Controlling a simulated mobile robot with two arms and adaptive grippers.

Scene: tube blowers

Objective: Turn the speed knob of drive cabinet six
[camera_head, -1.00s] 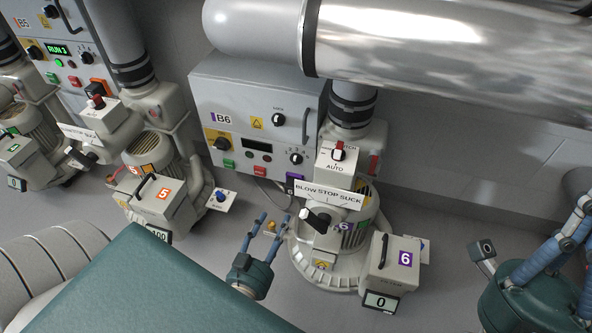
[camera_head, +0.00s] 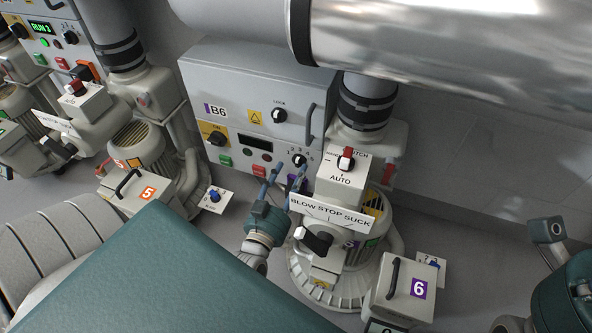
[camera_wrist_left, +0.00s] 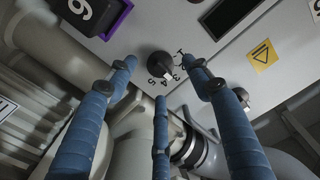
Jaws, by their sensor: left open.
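Drive cabinet six (camera_head: 235,85) is the grey box labelled B6 in the head view. Its black speed knob (camera_head: 299,159), with a white pointer and numbers around it, sits low on the front at right. My left gripper (camera_head: 287,176) is open just in front of it, its blue fingers reaching up toward the panel. In the left wrist view the knob (camera_wrist_left: 160,64) lies between the spread tips of the three fingers (camera_wrist_left: 160,78); I see no finger clearly touching it. My right gripper (camera_head: 565,292) shows only partly at the right edge.
The blower six selector box (camera_head: 341,180) and its BLOW STOP SUCK sign (camera_head: 330,214) stand close right of my left gripper. A door handle (camera_head: 311,122), a second black knob (camera_head: 279,116), and green and red buttons share the panel. A large pipe (camera_head: 420,50) hangs above.

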